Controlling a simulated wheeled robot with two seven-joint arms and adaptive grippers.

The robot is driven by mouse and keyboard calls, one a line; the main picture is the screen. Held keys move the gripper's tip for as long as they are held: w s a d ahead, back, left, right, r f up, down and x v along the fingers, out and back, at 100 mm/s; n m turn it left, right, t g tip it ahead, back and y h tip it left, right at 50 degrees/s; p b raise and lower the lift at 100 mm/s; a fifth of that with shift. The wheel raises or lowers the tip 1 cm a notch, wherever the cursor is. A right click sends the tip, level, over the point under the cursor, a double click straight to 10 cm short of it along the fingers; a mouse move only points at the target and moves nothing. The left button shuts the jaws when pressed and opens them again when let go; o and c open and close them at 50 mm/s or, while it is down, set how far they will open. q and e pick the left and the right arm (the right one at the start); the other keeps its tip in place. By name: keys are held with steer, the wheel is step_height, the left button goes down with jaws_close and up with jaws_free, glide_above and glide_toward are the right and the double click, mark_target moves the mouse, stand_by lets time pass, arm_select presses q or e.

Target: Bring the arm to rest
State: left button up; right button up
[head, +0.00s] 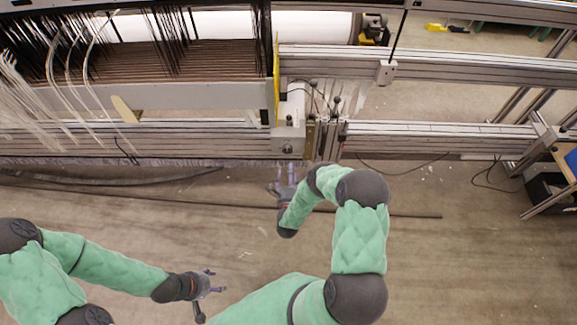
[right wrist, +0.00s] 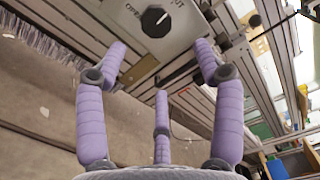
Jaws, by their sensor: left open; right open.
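My right gripper (head: 288,172) is at the front of the loom, just below the grey control box (head: 288,140) on its front rail. In the right wrist view my right gripper (right wrist: 160,75) has its purple fingers spread open with nothing between them. The box (right wrist: 165,25) with its black knob (right wrist: 155,21) lies beyond the fingertips; I cannot tell the exact gap. My left gripper (head: 212,282) is open and empty above the bare floor at lower left, well away from the loom.
The loom's metal rails (head: 430,132) run across the scene. White yarns (head: 75,75) hang at the upper left. A black hose (head: 120,180) and a thin dark bar (head: 400,214) lie on the floor. A dark box (head: 548,190) stands at right. The floor (head: 460,265) at lower right is clear.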

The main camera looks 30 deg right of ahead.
steer(key=shift+s+a, duration=0.2)
steer(key=shift+s, duration=0.15)
stand_by(0.3)
steer(key=s+a+n+g+y+p, duration=0.2)
steer(key=a+n+g+y+p, duration=0.3)
steer(key=a+n+y, duration=0.55)
steer(key=s+a+r+n+g+y, duration=0.1)
steer(key=s+a+r+n+g, duration=0.2)
steer(key=s, duration=0.4)
steer(key=s+a+r+n+g+y+p, duration=0.1)
steer(key=s+a+r+n+g, duration=0.2)
steer(key=s+a+n, duration=0.2)
steer(key=s+a+r+n+g+y+p, duration=0.1)
steer(key=s+a+r+n+g, duration=0.2)
steer(key=s, duration=0.6)
steer(key=a+n, duration=0.1)
steer(key=n, duration=0.1)
steer(key=shift+s+a+r+n+g, duration=0.25)
steer(key=shift+s+r+n+g, duration=0.1)
steer(key=shift+g, duration=0.05)
